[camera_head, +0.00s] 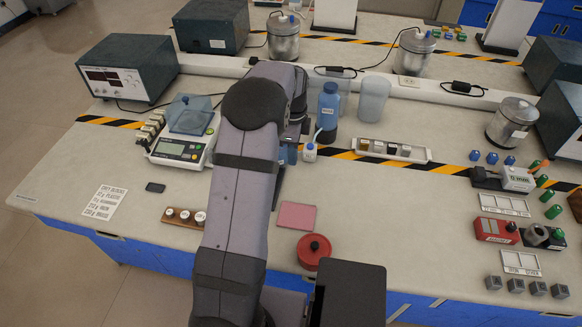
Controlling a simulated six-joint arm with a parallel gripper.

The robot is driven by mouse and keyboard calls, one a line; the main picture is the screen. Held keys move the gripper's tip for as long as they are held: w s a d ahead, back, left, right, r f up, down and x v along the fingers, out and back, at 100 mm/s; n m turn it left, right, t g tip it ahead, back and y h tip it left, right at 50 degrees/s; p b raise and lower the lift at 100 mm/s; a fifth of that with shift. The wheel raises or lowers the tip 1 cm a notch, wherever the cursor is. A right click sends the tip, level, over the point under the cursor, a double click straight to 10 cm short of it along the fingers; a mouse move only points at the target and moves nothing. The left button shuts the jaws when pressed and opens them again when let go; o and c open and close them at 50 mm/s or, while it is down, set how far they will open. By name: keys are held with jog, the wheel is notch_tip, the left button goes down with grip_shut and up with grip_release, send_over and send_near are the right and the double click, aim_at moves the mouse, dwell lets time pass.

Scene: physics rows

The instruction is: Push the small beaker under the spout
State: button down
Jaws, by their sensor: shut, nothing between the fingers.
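No small beaker can be told for sure; my arm covers the middle of the bench. A blue bottle (328,108) stands upright to the right of my arm, with a thin pale tube curving down its left side. A small white container with a blue top (310,153) stands just in front of it, near the tube's lower end. Part of a blue object (291,155) shows at my arm's right edge; the rest is hidden. A frosted, translucent cup (373,100) stands right of the bottle. My gripper's fingers are hidden behind my arm.
A white balance (182,150) stands left of my arm. A white tray of small blocks (393,151) lies to the right. The bench right of the pad is clear.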

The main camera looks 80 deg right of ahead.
jog(key=w+r+b, duration=0.2)
jog(key=w+r, duration=0.2)
jog(key=w, duration=1.1)
jog(key=shift+w+a+n, duration=0.2)
jog(key=shift+a+n, duration=0.15)
jog(key=shift+n, duration=0.05)
notch_tip(320, 180, down, 9)
jog(key=shift+f+p, duration=0.1)
jog(key=shift+p, duration=0.8)
jog(key=shift+s+f, duration=0.3)
jog(key=s+p, duration=0.1)
jog(key=s, duration=0.2)
jog(key=shift+d+p, duration=0.1)
jog(key=shift+p, duration=0.2)
jog(key=shift+s+f, duration=0.1)
jog(key=shift+s, duration=0.15)
